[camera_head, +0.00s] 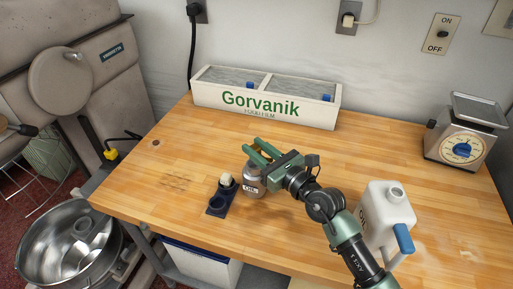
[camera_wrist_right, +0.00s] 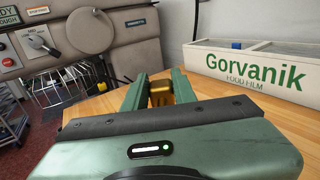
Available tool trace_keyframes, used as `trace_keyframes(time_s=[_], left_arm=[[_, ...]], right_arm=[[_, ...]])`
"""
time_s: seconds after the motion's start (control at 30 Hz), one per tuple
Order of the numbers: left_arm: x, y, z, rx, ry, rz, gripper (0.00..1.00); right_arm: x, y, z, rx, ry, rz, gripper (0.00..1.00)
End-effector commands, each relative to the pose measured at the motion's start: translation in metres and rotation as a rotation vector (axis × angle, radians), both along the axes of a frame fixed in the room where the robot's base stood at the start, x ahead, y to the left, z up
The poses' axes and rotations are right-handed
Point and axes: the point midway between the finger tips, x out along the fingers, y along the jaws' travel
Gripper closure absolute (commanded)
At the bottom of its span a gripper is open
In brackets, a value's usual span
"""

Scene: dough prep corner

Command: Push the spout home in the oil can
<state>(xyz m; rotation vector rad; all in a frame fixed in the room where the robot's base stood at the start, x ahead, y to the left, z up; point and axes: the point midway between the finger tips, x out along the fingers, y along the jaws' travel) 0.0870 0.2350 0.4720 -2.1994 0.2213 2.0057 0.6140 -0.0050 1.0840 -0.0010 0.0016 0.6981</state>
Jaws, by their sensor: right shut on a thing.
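The small metal oil can (camera_head: 253,188), with an "OIL" label, stands upright on the wooden table left of centre. My right gripper (camera_head: 252,148) is directly over its top and covers it. In the right wrist view, the gripper (camera_wrist_right: 160,78) is shut on a brass-coloured spout (camera_wrist_right: 160,93) between its green fingers. How far the spout sits in the can's mouth is hidden by the fingers and hand. My left gripper is not in view.
A dark two-hole stand (camera_head: 217,205) holding a pale stopper (camera_head: 226,180) is close left of the can. A white jug (camera_head: 378,222) stands right of my arm. A Gorvanik food film box (camera_head: 265,108) is at the back and a scale (camera_head: 464,140) at the right. The table's left is clear.

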Motion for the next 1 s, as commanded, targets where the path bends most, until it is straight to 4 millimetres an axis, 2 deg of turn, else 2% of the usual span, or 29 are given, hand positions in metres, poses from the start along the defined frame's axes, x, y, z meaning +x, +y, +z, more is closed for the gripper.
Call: trace_keyframes(time_s=[1.0], left_arm=[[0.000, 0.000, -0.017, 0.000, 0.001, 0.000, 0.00]], right_arm=[[0.000, 0.000, -0.022, 0.001, -0.001, 0.000, 1.00]])
